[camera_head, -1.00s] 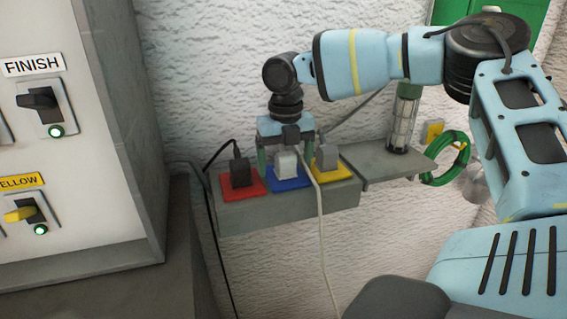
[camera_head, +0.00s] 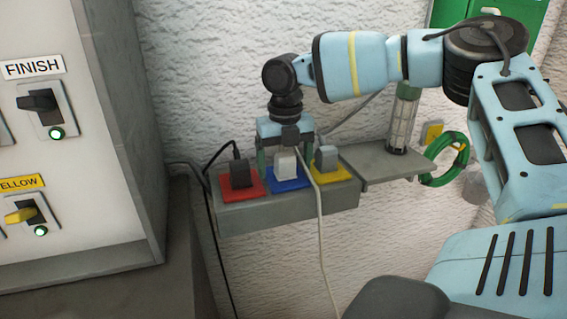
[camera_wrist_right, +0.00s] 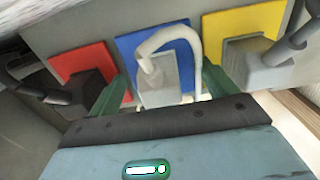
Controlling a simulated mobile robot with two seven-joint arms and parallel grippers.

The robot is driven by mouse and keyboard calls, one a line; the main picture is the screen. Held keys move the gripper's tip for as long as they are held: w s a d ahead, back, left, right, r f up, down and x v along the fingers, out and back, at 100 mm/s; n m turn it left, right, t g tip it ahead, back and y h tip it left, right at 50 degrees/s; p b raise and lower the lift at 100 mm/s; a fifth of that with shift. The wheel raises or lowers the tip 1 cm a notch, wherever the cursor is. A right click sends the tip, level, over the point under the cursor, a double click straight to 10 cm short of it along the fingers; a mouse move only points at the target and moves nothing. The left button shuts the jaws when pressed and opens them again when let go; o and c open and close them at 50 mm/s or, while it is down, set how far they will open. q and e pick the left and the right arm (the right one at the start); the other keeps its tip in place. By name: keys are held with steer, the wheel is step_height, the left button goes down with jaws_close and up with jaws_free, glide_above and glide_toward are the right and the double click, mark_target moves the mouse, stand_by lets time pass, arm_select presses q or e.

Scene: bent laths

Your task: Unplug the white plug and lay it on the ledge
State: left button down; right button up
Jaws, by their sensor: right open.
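The white plug (camera_head: 287,165) sits in the blue socket plate (camera_head: 290,184), the middle one of three on a grey socket box (camera_head: 290,208). Its white cable rises from it and hangs down in front of the box. My right gripper (camera_head: 287,158) points down over the plug, with one green finger on each side. In the right wrist view the white plug (camera_wrist_right: 165,82) lies between the fingers of my right gripper (camera_wrist_right: 168,88), which is open with gaps beside the plug. My left gripper is not in view.
A black plug (camera_head: 239,174) in the red plate and a grey plug (camera_head: 326,158) in the yellow plate stand close on both sides.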

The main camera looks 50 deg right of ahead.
mark_target(285, 154)
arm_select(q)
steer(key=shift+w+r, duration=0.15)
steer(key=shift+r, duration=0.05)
arm_select(e)
jaws_close()
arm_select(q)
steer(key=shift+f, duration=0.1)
arm_select(e)
steer(key=shift+r, duration=0.1)
steer(key=shift+r, duration=0.1)
